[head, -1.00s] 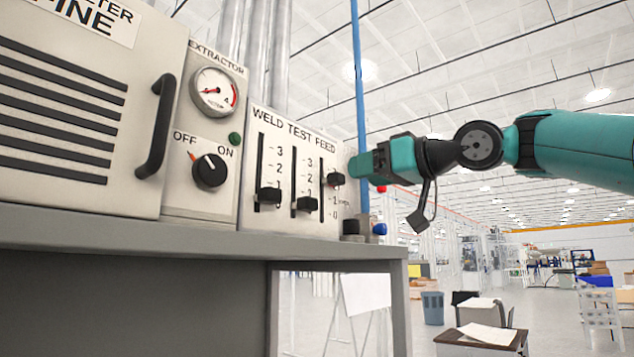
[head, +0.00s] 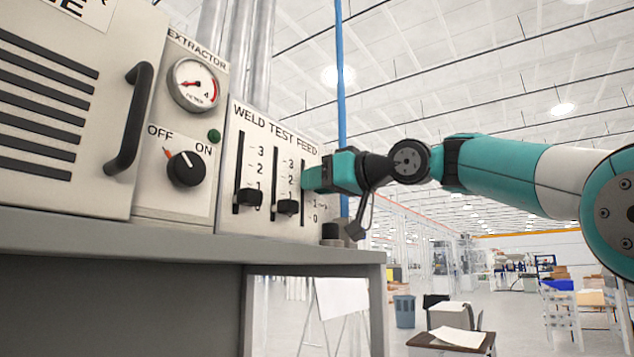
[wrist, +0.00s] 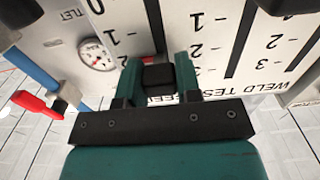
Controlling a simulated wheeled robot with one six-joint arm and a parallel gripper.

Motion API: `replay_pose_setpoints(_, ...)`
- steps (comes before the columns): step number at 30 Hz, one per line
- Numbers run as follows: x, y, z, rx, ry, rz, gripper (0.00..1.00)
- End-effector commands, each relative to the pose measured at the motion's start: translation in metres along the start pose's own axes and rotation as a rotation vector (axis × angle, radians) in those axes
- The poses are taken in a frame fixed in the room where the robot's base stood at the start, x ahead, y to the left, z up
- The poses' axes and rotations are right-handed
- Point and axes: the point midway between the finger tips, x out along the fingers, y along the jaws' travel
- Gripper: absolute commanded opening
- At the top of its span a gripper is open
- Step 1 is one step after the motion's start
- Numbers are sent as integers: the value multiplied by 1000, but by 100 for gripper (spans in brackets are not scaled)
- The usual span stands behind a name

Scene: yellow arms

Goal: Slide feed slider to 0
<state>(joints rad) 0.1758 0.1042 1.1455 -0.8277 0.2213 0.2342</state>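The feed slider is the rightmost of three on the panel marked WELD TEST FEED (head: 274,130). Its black knob (wrist: 158,76) sits between my gripper's teal fingers in the wrist view, near the 2 mark or slightly past it toward 3. Its slot (wrist: 154,25) runs on toward the 0 mark (wrist: 96,22). That view shows the panel upside down. In the head view my gripper (head: 309,179) hides the knob; the lower marks 1 and 0 show below it. The fingers flank the knob closely; whether they press it is unclear.
The weld knob (head: 250,198) and test knob (head: 288,207) stand out left of my gripper. Black and grey fittings (head: 338,232) sit near the shelf's right end below, beside a blue vertical pipe (head: 340,90).

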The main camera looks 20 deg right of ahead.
Motion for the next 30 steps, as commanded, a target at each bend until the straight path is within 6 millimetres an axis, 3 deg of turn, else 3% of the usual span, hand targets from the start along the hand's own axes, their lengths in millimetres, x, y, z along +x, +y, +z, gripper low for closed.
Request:
replay_pose_setpoints(8, 1, 0, 8, 1, 0, 0, 0)
replay_pose_setpoints(19, 2, -1, 63, 1, 1, -2, 0)
replay_pose_setpoints(30, 2, -1, 68, 3, -9, -4, 0)
